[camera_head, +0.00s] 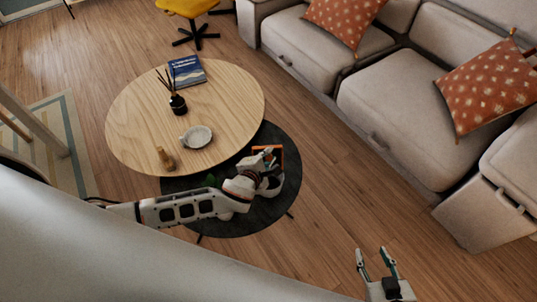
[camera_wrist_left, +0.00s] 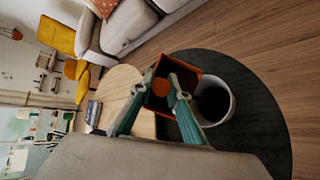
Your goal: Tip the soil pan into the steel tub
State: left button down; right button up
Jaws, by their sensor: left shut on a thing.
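The orange soil pan (camera_head: 281,152) is over the black round table in the head view, partly hidden by my left gripper (camera_head: 267,162). In the left wrist view, the pan (camera_wrist_left: 190,68) has a square orange rim and a dark inside with an orange-brown patch. My left gripper (camera_wrist_left: 164,88) is shut on its near edge. The pale steel tub (camera_wrist_left: 229,106) stands right beside the pan, with a dark inside. The tub (camera_head: 272,189) also shows in the head view, partly behind my gripper. My right gripper (camera_head: 376,264) is open and empty above the floor.
The black table (camera_head: 240,222) stands close to a larger wooden table (camera_head: 225,95). That holds a book (camera_head: 187,70), a reed diffuser (camera_head: 178,104), a pale cup or bowl (camera_head: 197,136) and a small wooden object (camera_head: 166,159). A sofa (camera_head: 405,95) is to the right.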

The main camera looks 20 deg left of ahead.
pick_arm(q)
jog(key=shift+s+f, duration=0.1)
jog(key=shift+s, duration=0.15)
jog(key=shift+d+t, duration=0.1)
jog(key=shift+t, duration=0.2)
jog(key=shift+s, duration=0.15)
dwell(0.5)
